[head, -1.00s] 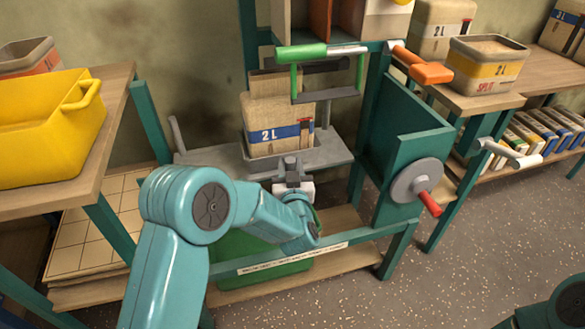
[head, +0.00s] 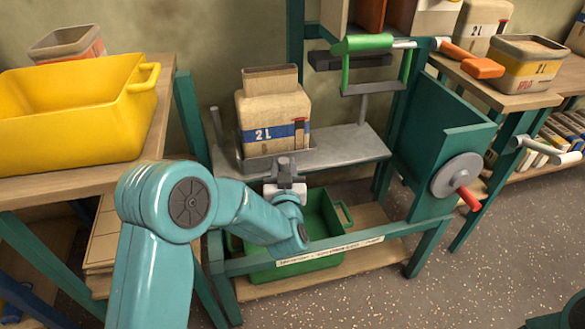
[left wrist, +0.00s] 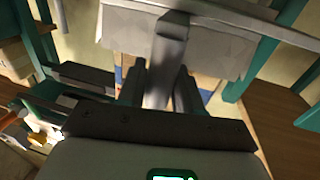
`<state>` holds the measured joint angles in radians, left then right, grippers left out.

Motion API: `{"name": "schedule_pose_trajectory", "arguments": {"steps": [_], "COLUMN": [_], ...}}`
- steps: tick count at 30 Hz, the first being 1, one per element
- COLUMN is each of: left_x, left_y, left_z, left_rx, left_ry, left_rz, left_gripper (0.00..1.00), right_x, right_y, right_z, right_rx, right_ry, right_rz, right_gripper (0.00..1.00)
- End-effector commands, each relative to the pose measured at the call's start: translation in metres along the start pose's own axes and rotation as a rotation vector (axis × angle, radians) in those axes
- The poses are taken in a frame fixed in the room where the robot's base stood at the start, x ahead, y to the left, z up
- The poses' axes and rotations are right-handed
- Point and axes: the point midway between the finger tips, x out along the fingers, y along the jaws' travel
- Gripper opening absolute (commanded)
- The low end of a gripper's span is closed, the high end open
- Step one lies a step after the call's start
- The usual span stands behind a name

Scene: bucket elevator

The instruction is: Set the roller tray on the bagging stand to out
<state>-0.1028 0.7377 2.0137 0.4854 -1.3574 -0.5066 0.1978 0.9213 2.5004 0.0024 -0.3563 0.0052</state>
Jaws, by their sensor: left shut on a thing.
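The roller tray (head: 256,164) is a small grey tray on the grey deck of the teal bagging stand (head: 408,262). An open-topped paper bag (head: 262,108) marked 2L stands upright in it, left of the green-handled bar. My left gripper (head: 285,178) is at the tray's front edge and shut on its grey handle. In the left wrist view the handle (left wrist: 166,62) runs between my fingers up to the pale tray underside. The fingertips are partly hidden in the head view.
A green crate (head: 322,222) sits under the deck. A red-handled crank wheel (head: 456,174) is on the stand's right side. The green-handled bar (head: 364,44) hangs behind. A yellow tub (head: 70,110) stands on the left bench. Open floor lies front right.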

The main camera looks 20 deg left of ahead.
Motion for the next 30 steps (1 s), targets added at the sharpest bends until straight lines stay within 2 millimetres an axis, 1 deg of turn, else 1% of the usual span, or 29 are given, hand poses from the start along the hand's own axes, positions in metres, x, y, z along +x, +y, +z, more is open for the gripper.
{"name": "schedule_pose_trajectory", "arguments": {"steps": [1,6,12,18,30], "left_x": [-0.001,-0.005,-0.01,-0.012,-0.013], "left_y": [-0.007,-0.03,-0.052,-0.063,-0.068], "left_z": [0.002,0.002,0.001,0.0,0.0], "left_rx": [-0.001,-0.002,-0.002,-0.003,-0.002], "left_ry": [-0.001,0.0,0.001,0.0,-0.001], "left_rz": [-0.003,-0.005,-0.004,-0.002,-0.008], "left_gripper": [0.0,0.0,0.0,0.0,0.0], "right_x": [0.003,0.008,0.012,0.014,0.014], "right_y": [0.001,0.004,0.006,0.007,0.007], "right_z": [-0.001,-0.002,-0.003,-0.005,-0.006], "right_rx": [0.001,0.005,0.008,0.007,0.006], "right_ry": [0.001,0.005,0.009,0.015,0.017], "right_rz": [0.0,0.001,0.001,0.001,0.001], "right_gripper": [0.43,0.43,0.43,0.43,0.43]}}
